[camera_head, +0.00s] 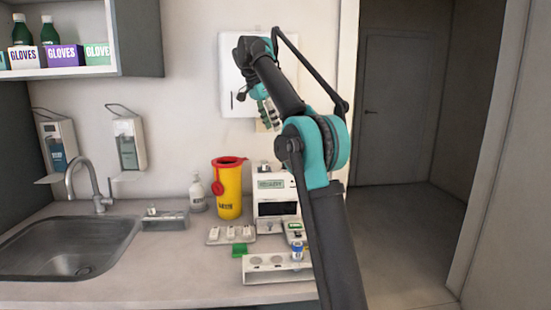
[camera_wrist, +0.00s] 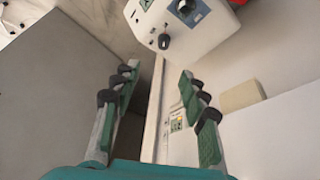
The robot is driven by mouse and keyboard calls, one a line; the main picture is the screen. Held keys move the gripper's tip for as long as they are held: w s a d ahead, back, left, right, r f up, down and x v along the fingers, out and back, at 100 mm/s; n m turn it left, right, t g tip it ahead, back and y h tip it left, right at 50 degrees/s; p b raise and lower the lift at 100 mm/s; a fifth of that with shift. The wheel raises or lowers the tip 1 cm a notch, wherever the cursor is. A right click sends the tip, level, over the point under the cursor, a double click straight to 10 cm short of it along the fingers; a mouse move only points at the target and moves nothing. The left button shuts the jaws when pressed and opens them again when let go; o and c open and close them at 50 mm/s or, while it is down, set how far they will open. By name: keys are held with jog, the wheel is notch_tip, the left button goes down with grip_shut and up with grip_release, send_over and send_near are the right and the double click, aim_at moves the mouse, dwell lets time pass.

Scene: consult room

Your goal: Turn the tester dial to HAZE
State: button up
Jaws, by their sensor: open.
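A white machine (camera_head: 289,190) with a green label and a dark window stands at the back of the counter, partly behind my arm. A small tester-like device (camera_head: 295,232) with a greenish display lies in front of it. In the wrist view, a white housing (camera_wrist: 200,35) at the top carries a black knob (camera_wrist: 164,41) and a blue-framed control (camera_wrist: 187,8). I cannot tell which is the tester dial, and no HAZE marking is readable. My gripper (camera_head: 268,110) is open and empty, high above the counter; its spread fingers (camera_wrist: 157,80) are apart from the housing.
A yellow sharps bin (camera_head: 229,190), a white bottle (camera_head: 197,191), a tray of small white items (camera_head: 230,235) and a white rack (camera_head: 262,270) crowd the counter. A sink (camera_head: 70,245) is at left. A white wall box (camera_head: 230,75) is behind my gripper.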

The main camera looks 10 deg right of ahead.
jog(key=shift+m, duration=0.3)
jog(key=x, duration=1.6)
jog(key=shift+w+f, duration=0.15)
jog(key=shift+w, duration=0.2)
jog(key=shift+c, duration=0.5)
grip_shut()
